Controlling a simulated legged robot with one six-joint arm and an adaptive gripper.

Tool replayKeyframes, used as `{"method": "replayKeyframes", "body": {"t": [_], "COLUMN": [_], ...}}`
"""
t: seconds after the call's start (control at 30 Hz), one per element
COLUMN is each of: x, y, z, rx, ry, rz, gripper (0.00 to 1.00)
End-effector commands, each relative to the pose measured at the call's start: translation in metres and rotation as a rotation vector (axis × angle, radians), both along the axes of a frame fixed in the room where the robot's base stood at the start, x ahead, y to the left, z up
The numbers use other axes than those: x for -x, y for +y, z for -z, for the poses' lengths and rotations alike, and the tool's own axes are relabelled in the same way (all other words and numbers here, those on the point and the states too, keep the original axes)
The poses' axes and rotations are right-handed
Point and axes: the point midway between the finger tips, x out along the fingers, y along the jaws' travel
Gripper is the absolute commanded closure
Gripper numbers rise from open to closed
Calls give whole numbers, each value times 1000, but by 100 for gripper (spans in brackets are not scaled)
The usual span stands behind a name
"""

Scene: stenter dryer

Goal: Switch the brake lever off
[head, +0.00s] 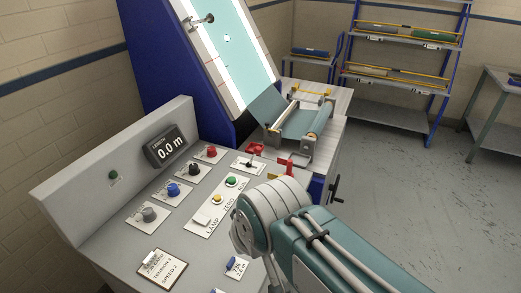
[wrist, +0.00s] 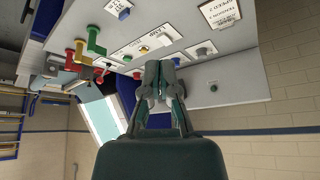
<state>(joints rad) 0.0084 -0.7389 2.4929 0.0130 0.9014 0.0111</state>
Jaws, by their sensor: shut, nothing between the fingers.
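In the head view a red lever-like part (head: 286,165) stands at the right edge of the grey control panel (head: 105,232), just beyond my arm. A small dark toggle (head: 249,163) on a white plate is to its left. I cannot read which one is labelled as the brake. The wrist view is upside down and shows a red handle (wrist: 80,52) and a green handle (wrist: 95,41) at the panel's left. My gripper (wrist: 160,88) is shut and empty in the wrist view, to the right of these handles and apart from them. In the head view my arm hides it.
The panel carries a red knob (head: 211,152), a blue knob (head: 173,190), a grey knob (head: 149,213) and a length display (head: 167,147). A roller unit (head: 306,120) with teal cloth stands behind.

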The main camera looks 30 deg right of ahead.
Motion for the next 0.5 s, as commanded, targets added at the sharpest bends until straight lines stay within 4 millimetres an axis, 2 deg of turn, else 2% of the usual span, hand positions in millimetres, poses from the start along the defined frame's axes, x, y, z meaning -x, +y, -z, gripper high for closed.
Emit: {"method": "replayKeyframes", "body": {"t": [0.17,0.5], "x": [-21,-87], "y": [-5,-33], "z": [0,2], "rx": [-133,-529], "ry": [55,181], "rz": [169,668], "gripper": [100,100]}}
